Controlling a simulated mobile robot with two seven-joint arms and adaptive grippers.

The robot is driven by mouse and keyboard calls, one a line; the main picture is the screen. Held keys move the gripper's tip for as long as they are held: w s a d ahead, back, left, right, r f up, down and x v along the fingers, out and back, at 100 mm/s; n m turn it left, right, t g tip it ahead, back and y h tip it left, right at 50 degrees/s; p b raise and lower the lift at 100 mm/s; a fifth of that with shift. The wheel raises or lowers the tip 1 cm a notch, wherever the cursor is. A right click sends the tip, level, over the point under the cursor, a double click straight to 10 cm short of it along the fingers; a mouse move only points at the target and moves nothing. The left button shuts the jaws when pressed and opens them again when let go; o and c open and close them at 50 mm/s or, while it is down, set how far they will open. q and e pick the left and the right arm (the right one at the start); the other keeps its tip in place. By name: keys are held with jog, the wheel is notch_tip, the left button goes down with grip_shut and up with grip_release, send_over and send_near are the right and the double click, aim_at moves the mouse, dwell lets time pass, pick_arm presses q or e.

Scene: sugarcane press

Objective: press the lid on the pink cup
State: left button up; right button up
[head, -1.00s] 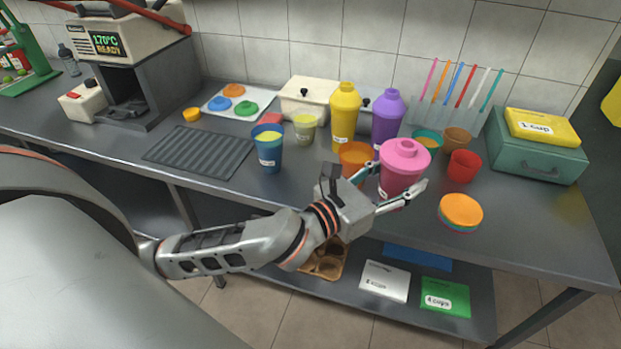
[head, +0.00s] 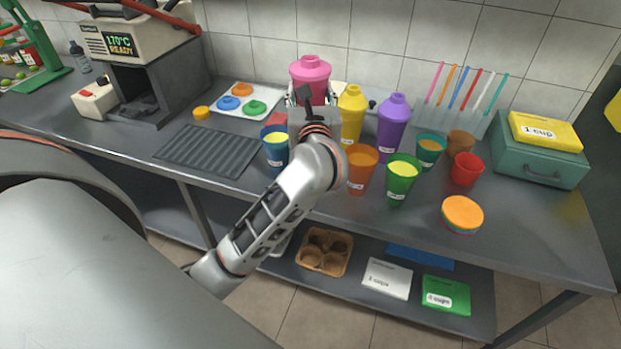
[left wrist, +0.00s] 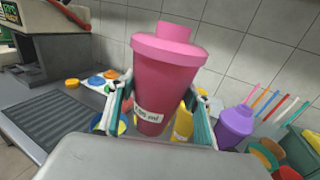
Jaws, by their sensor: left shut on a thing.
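A tall pink cup (head: 310,70) with a wide pink rim and a stepped pink top is the only pink vessel I see. My left gripper (head: 311,97) is shut around its body and holds it near the wall, left of the yellow shaker (head: 352,115). In the left wrist view the pink cup (left wrist: 165,80) stands nearly upright between the two fingers of my left gripper (left wrist: 159,108), with a white label low on its front. Its top sits on the body; I cannot tell how firmly. Its base is hidden in the head view. My right gripper is not in view.
Blue (head: 276,155), orange (head: 361,172) and green (head: 401,182) cups stand near the arm. A purple shaker (head: 392,130) is to the right. A white tray (head: 215,108) holds coloured discs. A stack of discs (head: 462,212) lies front right.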

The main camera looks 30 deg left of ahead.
pick_arm(q)
notch_tip(320, 180, down, 16)
jog(key=b, duration=0.2)
jog(key=shift+r, duration=0.2)
jog(key=shift+f+b, duration=0.3)
jog(key=shift+f, duration=1.8)
jog(key=shift+f, duration=0.1)
jog(key=shift+f, duration=0.1)
jog(key=o, duration=1.6)
